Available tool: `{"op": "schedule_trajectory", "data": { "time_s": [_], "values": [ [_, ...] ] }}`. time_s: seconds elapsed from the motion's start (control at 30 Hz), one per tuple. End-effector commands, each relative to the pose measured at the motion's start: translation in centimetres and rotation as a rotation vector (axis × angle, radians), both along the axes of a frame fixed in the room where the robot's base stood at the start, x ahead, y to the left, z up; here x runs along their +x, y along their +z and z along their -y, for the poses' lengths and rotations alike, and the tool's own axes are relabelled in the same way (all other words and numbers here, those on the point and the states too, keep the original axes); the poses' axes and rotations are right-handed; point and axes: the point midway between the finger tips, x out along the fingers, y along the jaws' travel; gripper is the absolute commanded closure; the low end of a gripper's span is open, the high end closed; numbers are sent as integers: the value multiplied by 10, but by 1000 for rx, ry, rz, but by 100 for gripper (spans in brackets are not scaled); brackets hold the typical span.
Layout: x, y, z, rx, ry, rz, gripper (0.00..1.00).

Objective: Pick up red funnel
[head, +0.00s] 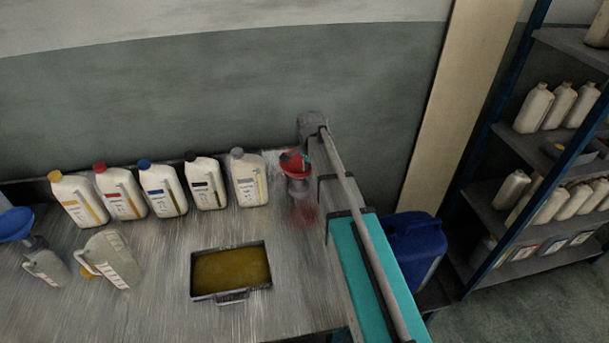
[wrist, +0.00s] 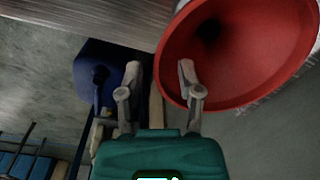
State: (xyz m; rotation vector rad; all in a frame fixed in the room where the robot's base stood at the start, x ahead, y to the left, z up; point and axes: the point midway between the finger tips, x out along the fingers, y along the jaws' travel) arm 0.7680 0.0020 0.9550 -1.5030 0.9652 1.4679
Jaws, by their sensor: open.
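The red funnel (head: 292,163) is at the right end of the workbench, near the wall, seemingly on top of a grey container that my arm partly hides. In the wrist view the funnel (wrist: 240,60) is large and close, with its wide mouth facing the camera and its dark hole visible. In the head view my gripper is mostly hidden by my arm.
Several white oil bottles (head: 166,188) line the bench by the wall. A tray of oil (head: 231,271) lies in front. A blue funnel (head: 16,224) and clear jugs (head: 112,259) are at left. A blue canister (head: 414,250) and shelves (head: 535,150) stand right.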

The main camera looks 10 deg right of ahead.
Motion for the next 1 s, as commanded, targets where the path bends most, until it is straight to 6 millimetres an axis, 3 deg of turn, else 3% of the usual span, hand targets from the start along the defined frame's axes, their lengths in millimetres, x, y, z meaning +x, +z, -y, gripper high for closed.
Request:
{"op": "schedule_trajectory", "data": {
  "time_s": [0.7,0.93,1.0],
  "values": [
    [0,-4,0,0,-1,0,53],
    [0,-4,1,0,-1,0,96],
    [0,-4,1,0,-1,0,100]
  ]
}}
